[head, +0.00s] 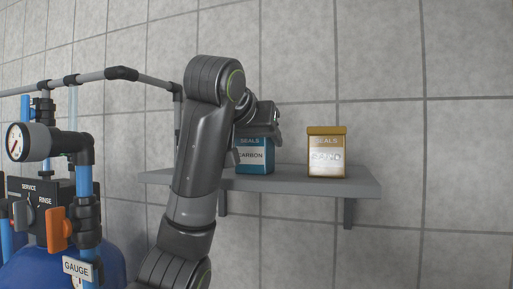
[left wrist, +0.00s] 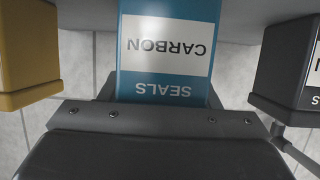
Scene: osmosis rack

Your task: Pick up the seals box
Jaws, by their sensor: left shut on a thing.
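A blue box labelled SEALS CARBON (head: 255,160) is at the wall shelf, upright, its upper part partly hidden by my left gripper (head: 257,140). A tan box labelled SEALS SAND (head: 327,155) stands on the shelf to its right. In the left wrist view the blue box (left wrist: 165,62) appears upside down, with my left gripper (left wrist: 160,92) shut on it, one dark finger at each side. I cannot tell whether its base is clear of the shelf. My right gripper is not in view.
The grey shelf (head: 358,187) has bare room right of the tan box. A dark box (left wrist: 288,65) is beside the blue one in the left wrist view; my arm hides it in the head view.

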